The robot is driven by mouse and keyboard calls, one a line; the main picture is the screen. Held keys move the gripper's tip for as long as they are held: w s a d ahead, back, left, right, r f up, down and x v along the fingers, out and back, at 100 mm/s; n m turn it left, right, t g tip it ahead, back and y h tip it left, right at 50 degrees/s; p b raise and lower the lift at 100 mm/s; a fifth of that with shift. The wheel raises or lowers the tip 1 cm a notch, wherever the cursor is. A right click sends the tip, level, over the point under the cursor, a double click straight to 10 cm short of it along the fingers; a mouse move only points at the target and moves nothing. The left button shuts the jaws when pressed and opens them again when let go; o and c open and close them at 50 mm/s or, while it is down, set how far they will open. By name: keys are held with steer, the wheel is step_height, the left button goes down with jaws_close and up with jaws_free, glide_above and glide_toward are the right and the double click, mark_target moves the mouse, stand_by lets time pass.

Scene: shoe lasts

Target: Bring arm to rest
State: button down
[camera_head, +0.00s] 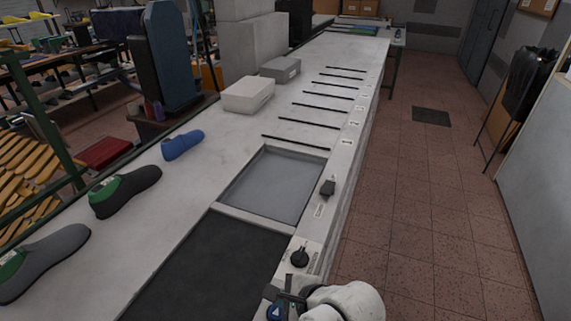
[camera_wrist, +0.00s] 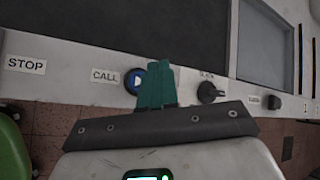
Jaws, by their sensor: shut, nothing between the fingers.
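My gripper (camera_head: 286,292) is at the bottom of the head view, by the front edge of the long counter (camera_head: 190,190). My white arm (camera_head: 345,302) comes in at the lower right. In the wrist view its teal fingers (camera_wrist: 155,82) are shut together with nothing between them. They stand in front of a blue button (camera_wrist: 134,80) labelled CALL and partly cover it. I cannot tell whether the fingertips touch the button. The button also shows beside the gripper in the head view (camera_head: 275,313).
A black knob (camera_wrist: 207,93) is just right of the fingers, with a second knob (camera_head: 327,187) farther along. A dark mat (camera_head: 205,265) and a grey recessed tray (camera_head: 275,185) lie in the counter. Shoe lasts (camera_head: 125,190) line its left side.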

steer(key=s+d+f+n+h+b, duration=0.1)
steer(key=s+d+f+n, duration=0.25)
steer(key=d, duration=0.25)
steer(key=s+d+f+n+g+h+b, duration=0.1)
steer(key=s+d+f+n+h, duration=0.1)
steer(key=s+d+f, duration=0.3)
steer(key=s+d+f+n+h+b, duration=0.1)
steer(key=s+d+f+n, duration=0.15)
steer(key=d, duration=0.45)
steer(key=s+d+f+n+g+h+b, duration=0.2)
steer(key=s+d+n, duration=0.5)
steer(key=s+d, duration=0.5)
steer(key=s+f+g+h, duration=0.1)
steer(key=s, duration=0.1)
steer(key=shift+s+n+g, duration=0.3)
steer(key=shift+s+n, duration=0.1)
steer(key=shift+a, duration=0.1)
stand_by(3.5)
